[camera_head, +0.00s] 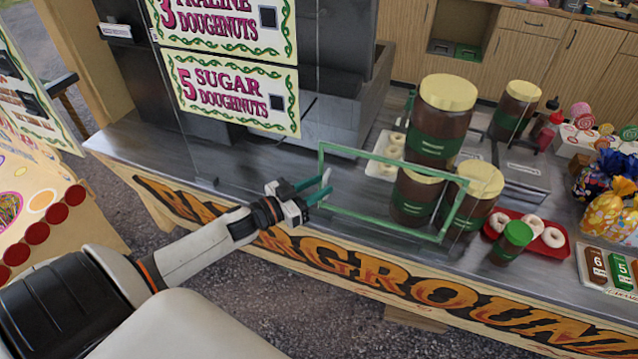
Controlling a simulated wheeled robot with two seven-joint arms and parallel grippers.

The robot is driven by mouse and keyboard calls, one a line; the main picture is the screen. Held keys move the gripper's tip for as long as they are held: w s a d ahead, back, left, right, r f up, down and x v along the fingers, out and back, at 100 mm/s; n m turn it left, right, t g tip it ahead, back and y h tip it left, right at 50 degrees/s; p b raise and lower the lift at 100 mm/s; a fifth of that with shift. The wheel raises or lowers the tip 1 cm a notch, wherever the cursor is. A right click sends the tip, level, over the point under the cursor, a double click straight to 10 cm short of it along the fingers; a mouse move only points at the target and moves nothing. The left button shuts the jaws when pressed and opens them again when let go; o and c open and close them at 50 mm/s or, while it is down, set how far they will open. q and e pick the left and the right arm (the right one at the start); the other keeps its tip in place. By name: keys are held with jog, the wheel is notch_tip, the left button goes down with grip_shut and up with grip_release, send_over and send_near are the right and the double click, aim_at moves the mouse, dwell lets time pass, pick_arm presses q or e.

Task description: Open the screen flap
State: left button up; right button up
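The screen flap (376,156) is a clear pane in a green frame, standing at the counter's front in front of several brown jars. Its left edge runs down close to my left gripper (322,184). A small pale piece, which looks like a handle, shows at the fingertips by that edge. The two green fingers are spread apart with a gap between them, around or just beside the pale piece; I cannot tell if they touch it. My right gripper is not in view.
Jars with cream lids (447,93) stand behind the flap. A green-lidded jar (513,240) and a red tray (567,252) of doughnuts are to the right. Price signs (236,90) hang above the counter at left. The counter left of my gripper is mostly clear.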

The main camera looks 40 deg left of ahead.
pick_arm(q)
jog(key=shift+w+d, duration=0.15)
jog(key=shift+w, duration=0.25)
grip_shut()
